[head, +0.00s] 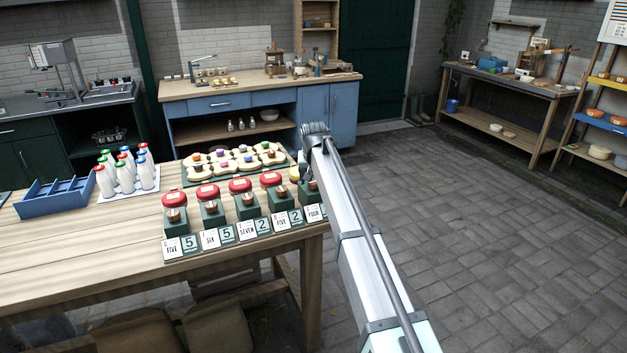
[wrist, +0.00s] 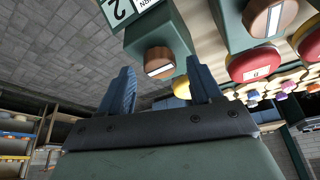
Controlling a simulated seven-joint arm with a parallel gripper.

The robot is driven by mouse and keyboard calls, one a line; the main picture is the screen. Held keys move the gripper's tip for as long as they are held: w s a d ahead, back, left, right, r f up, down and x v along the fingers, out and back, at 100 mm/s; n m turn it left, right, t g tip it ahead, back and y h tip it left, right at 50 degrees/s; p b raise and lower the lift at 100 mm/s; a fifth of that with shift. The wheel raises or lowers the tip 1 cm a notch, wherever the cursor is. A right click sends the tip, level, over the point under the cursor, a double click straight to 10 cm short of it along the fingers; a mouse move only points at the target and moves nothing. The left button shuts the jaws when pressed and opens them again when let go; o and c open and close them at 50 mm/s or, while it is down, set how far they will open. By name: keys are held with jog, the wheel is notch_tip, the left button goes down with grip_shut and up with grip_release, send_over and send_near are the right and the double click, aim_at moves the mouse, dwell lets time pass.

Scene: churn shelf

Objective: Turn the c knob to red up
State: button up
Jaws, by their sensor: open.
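A row of dark green boxes stands along the table's right end, each with a copper knob on its front and a coloured dome on top. Number cards stand before them, and I cannot read which is c. In the wrist view, my gripper (wrist: 160,66) is open, and a copper knob (wrist: 158,58) with a white line on its face appears between its two blue fingers, apart from them. Its green box (wrist: 165,30) has a yellow dome (wrist: 181,88) beside it. In the head view, my gripper (head: 308,172) is at the rightmost box, partly hiding it.
Neighbouring knobs (wrist: 268,17) and red domes (wrist: 255,65) sit close beside. Behind the row is a board (head: 236,158) of small coloured pieces. A white tray of bottles (head: 125,172) and a blue crate (head: 54,197) stand left. Paved floor right of the table is clear.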

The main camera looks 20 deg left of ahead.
jog(key=shift+w+f, duration=0.2)
jog(key=shift+f, duration=0.25)
jog(key=shift+c, duration=0.3)
jog(key=c, duration=1)
